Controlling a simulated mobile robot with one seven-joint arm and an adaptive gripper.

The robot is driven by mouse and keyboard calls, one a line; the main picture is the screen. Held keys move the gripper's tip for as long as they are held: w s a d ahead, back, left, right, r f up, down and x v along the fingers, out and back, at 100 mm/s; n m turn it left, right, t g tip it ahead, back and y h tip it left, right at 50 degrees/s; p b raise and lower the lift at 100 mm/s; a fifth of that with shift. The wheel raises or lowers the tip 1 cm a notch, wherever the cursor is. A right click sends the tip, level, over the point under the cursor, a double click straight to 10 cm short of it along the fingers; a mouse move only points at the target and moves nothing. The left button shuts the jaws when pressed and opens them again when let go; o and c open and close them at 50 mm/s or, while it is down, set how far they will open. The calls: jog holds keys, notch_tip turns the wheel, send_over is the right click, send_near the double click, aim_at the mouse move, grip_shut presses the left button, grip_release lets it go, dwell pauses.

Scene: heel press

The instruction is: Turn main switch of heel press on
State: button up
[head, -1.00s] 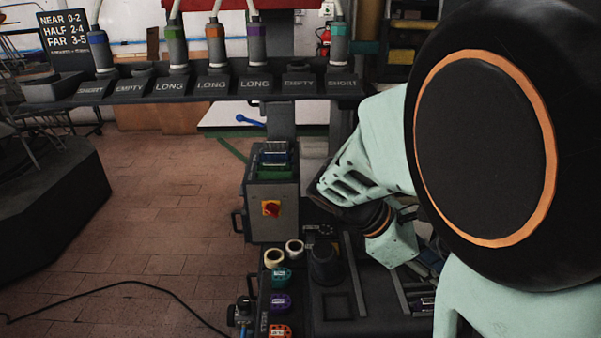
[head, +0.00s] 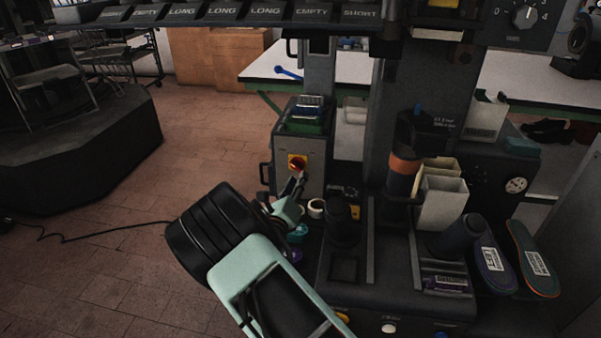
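The main switch (head: 297,161) is a small red knob on a yellow-orange plate. It is on the front of a grey box (head: 313,154) at the left of the heel press (head: 372,206). My gripper (head: 297,180) is a small dark shape just below the switch, reaching up toward it from the front. Its tips overlap the lower edge of the switch plate in the picture; I cannot tell whether they touch. The gripper's opening is too small to make out. The knob's exact angle is also unclear.
A pale roll (head: 316,208) and a black cylinder (head: 341,220) are on the press table close to my gripper's right. White bins (head: 443,203) and two insoles (head: 531,257) are farther right. A labelled rack (head: 222,12) spans the top. The brick floor at left is open, with a cable (head: 105,232).

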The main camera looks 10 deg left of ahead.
aim_at(295, 167)
jog(key=shift+n+y, duration=0.8)
jog(key=shift+n, duration=0.1)
jog(key=w+a+f, duration=0.1)
jog(key=w, duration=0.2)
jog(key=w+a+f+b, duration=0.1)
jog(key=w, duration=0.2)
jog(key=w+a+f, duration=0.1)
jog(key=w, duration=0.3)
jog(key=shift+a+b, duration=0.2)
jog(key=shift+b, duration=0.2)
jog(key=shift+r, duration=0.1)
grip_shut()
